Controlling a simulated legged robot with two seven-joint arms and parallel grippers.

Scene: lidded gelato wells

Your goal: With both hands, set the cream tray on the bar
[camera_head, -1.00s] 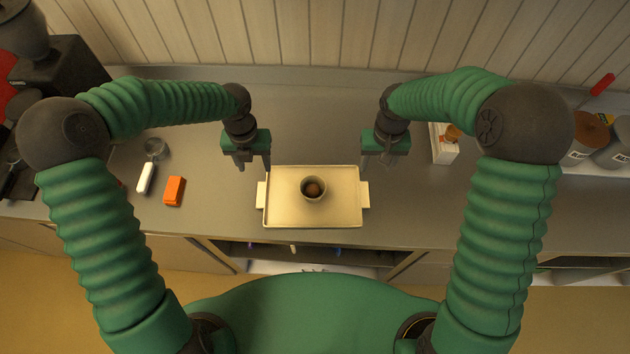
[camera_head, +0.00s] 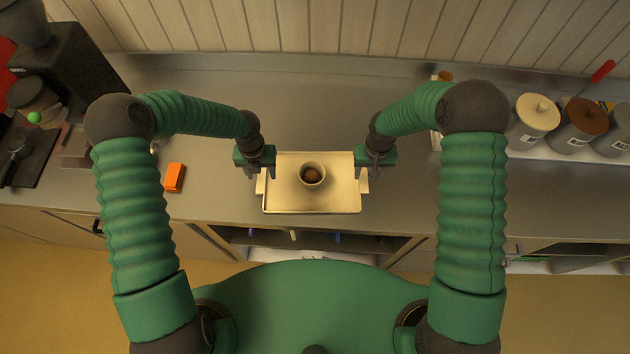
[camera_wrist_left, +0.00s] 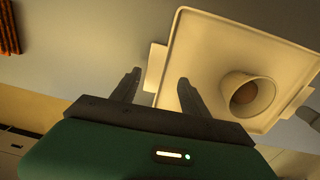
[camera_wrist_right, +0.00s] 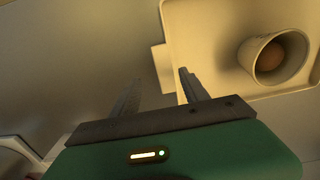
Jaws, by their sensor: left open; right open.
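The cream tray (camera_head: 290,203) lies flat on the grey counter near its front edge, with a tab handle at each short side. A cup (camera_head: 312,175) with a brown ball inside stands on it. My left gripper (camera_head: 256,174) is open and empty at the left handle; in the left wrist view the handle (camera_wrist_left: 154,68) appears between the fingertips (camera_wrist_left: 159,76). My right gripper (camera_head: 374,174) is open at the right handle. In the right wrist view that handle (camera_wrist_right: 162,66) lies near and between the fingertips (camera_wrist_right: 158,76). Whether the fingers straddle the handles in depth I cannot tell.
An orange block (camera_head: 175,177) lies left of the tray. A dark machine (camera_head: 70,75) stands at the far left. Lidded canisters (camera_head: 535,115) stand at the right. Open shelving (camera_head: 310,240) is below the counter front. The counter behind the tray is clear.

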